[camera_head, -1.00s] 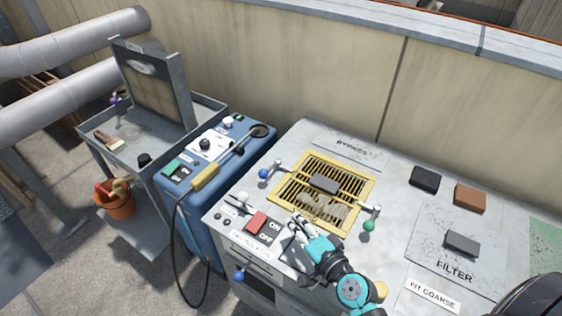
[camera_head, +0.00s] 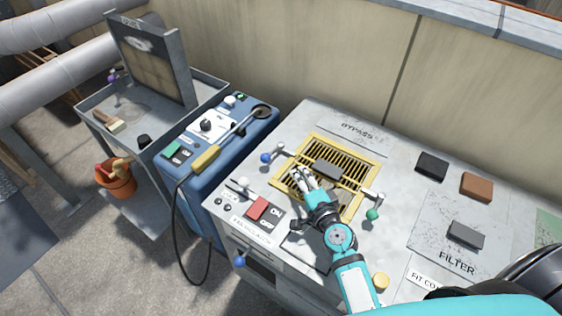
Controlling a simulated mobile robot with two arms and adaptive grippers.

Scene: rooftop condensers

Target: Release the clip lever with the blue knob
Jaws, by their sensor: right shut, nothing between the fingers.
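The clip lever with the blue knob (camera_head: 265,158) stands at the left end of a yellow-framed grate (camera_head: 366,178) on the grey unit's top. Its short arm slants up right from the knob to a pale pivot. A similar lever with a green knob (camera_head: 373,213) sits at the grate's right side. A bar with a dark grip (camera_head: 328,169) crosses the grate. My right gripper (camera_head: 299,174) is shut and empty, over the left front part of the grate, right of and slightly below the blue knob, apart from it. My left gripper is not in view.
A second blue knob (camera_head: 239,261) is on the unit's front. A red switch (camera_head: 257,208) lies left of my right arm. Dark and brown blocks (camera_head: 477,186) lie to the right. A blue machine (camera_head: 230,150) with a wand stands left, beside a grey cart.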

